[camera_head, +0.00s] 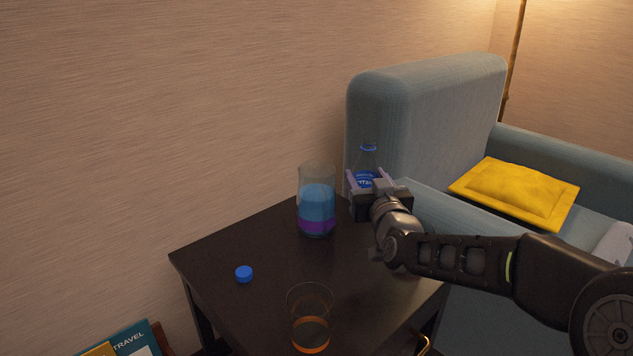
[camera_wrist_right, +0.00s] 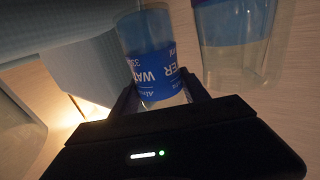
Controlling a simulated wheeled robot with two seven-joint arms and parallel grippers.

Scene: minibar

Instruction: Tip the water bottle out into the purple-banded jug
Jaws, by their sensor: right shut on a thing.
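The purple-banded jug (camera_head: 317,227) is clear and stands upright at the back of the dark table, with blue liquid above its purple band. It also shows in the right wrist view (camera_wrist_right: 235,60). The water bottle (camera_head: 367,161), clear with a blue label, is upright just right of the jug and apart from it. My right gripper (camera_head: 366,184) is shut on the bottle around its label; its fingers flank the bottle (camera_wrist_right: 150,62) in the right wrist view. The bottle's base is hidden behind the gripper. My left gripper is not in view.
A blue cap (camera_head: 244,273) lies on the table (camera_head: 225,250) at left. An orange-banded glass (camera_head: 310,300) stands near the front. A blue-grey armchair (camera_head: 425,110) with a yellow cushion (camera_head: 515,190) is close at right; a wall is behind.

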